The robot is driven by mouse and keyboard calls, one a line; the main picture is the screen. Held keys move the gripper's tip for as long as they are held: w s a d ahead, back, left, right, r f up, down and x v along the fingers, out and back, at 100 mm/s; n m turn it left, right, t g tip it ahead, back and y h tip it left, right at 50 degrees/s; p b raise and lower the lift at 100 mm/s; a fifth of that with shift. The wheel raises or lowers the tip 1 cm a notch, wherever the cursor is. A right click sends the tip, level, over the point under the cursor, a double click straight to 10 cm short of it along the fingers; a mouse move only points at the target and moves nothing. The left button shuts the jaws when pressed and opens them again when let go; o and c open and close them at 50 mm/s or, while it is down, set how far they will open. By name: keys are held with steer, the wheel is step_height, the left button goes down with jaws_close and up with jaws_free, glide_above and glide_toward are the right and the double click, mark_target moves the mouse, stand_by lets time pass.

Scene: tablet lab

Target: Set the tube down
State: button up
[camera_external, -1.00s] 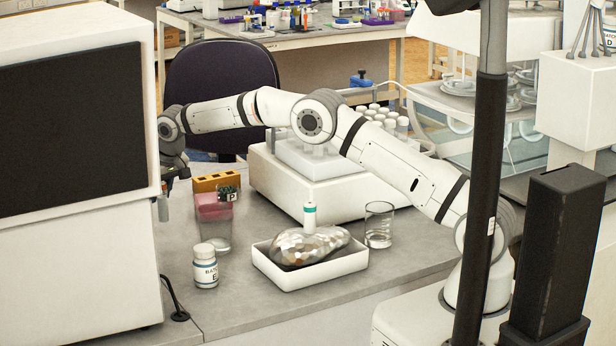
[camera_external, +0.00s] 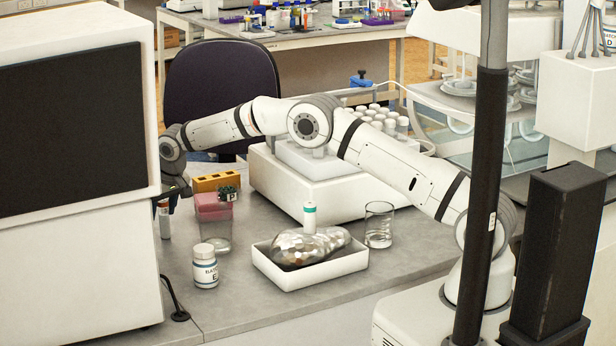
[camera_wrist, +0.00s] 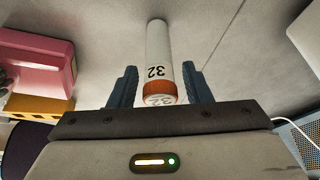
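The tube (camera_wrist: 157,50) is white with an orange cap and the number 32. In the wrist view it lies between the two fingers of my gripper (camera_wrist: 160,82), with a narrow gap on each side, so the gripper looks open around its cap end. In the external view the tube (camera_external: 164,221) is upright at the left of the bench, beside the large white machine, under my gripper (camera_external: 172,196). Its lower end appears to be at the bench top; exact contact is hard to see.
A pink-topped box (camera_external: 213,208) and a yellow block (camera_external: 214,182) are close to the right of the tube. The white machine (camera_external: 70,260) is close on the left. A labelled bottle (camera_external: 205,268) and a white tray (camera_external: 312,275) stand nearer the front.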

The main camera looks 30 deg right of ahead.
steer(key=shift+o, duration=0.2)
steer(key=shift+r, duration=0.35)
steer(key=b+v, duration=0.3)
steer(key=v, duration=0.9)
steer(key=s+d+r, duration=0.3)
steer(key=d, duration=0.4)
steer(key=s+d+r+m, duration=0.1)
steer(key=s+d+r, duration=0.25)
steer(key=d, duration=0.35)
steer(key=s+d+r, duration=0.2)
steer(key=d+r, duration=0.2)
steer(key=d, duration=0.3)
steer(key=s+d+m, duration=0.1)
steer(key=s+d, duration=1.4)
steer(key=s, duration=0.4)
steer(key=s+d+f, duration=0.2)
steer(key=s, duration=0.4)
steer(key=s+d+f+h, duration=0.1)
steer(key=s+d+f, duration=0.2)
steer(key=s, duration=0.3)
steer(key=shift+s+m+g, duration=0.35)
steer(key=shift+m+g, duration=0.05)
steer(key=shift+d+f, duration=0.1)
steer(key=shift+f, duration=0.05)
